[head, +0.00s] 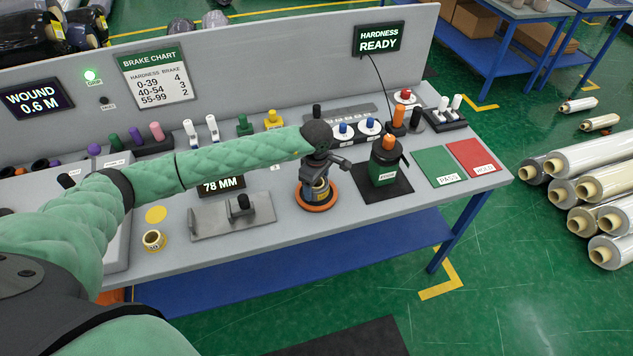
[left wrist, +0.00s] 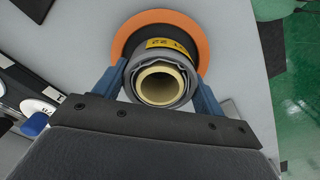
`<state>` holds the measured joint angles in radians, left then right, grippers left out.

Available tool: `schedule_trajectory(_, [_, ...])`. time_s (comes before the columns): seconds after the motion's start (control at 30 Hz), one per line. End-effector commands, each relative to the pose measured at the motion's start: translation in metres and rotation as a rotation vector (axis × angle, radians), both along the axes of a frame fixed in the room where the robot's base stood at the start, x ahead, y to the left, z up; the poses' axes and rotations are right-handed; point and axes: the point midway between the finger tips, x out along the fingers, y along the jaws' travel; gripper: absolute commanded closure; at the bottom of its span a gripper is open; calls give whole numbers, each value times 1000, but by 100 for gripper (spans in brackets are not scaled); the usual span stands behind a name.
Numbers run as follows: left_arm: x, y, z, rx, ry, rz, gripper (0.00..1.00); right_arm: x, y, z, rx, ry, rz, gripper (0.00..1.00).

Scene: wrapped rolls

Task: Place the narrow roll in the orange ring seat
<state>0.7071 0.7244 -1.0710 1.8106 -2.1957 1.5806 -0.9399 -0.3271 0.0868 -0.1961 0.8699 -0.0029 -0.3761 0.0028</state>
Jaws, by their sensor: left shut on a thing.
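The narrow roll (head: 320,190), dark grey wrapped with a yellow label and a cream core, stands upright at the orange ring seat (head: 317,208) near the table's front. My left gripper (head: 319,176) is above it, pointing down, shut on the roll. In the left wrist view the roll (left wrist: 163,84) sits between my blue fingers, label on its far side. The orange ring (left wrist: 204,40) shows around its base there, partly covered by the roll and fingers. I cannot tell whether the roll's bottom touches the seat. My right gripper is not in view.
A dark container with an orange top (head: 384,160) stands on a black mat right of the ring. Green (head: 436,167) and red (head: 471,157) pads lie farther right.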

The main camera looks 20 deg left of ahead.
Motion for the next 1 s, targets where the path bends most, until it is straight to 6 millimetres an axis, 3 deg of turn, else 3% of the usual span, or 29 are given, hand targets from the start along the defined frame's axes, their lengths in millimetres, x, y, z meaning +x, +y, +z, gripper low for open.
schedule_trajectory(0.2, [0, -1, -8, -1, -1, -1, 64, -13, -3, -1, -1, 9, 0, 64])
schedule_trajectory(0.73, [0, 0, -11, 0, -1, -1, 64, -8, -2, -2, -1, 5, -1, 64])
schedule_trajectory(0.77, [0, 0, -11, 0, -1, -1, 24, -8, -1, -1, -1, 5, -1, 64])
schedule_trajectory(0.8, [0, 0, -11, 0, -1, -1, 16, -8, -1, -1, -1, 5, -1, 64])
schedule_trajectory(0.87, [0, 0, -11, 0, 0, -1, 8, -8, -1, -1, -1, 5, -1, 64])
schedule_trajectory(1.0, [0, 0, -11, 0, 0, 0, 8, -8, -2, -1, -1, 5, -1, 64])
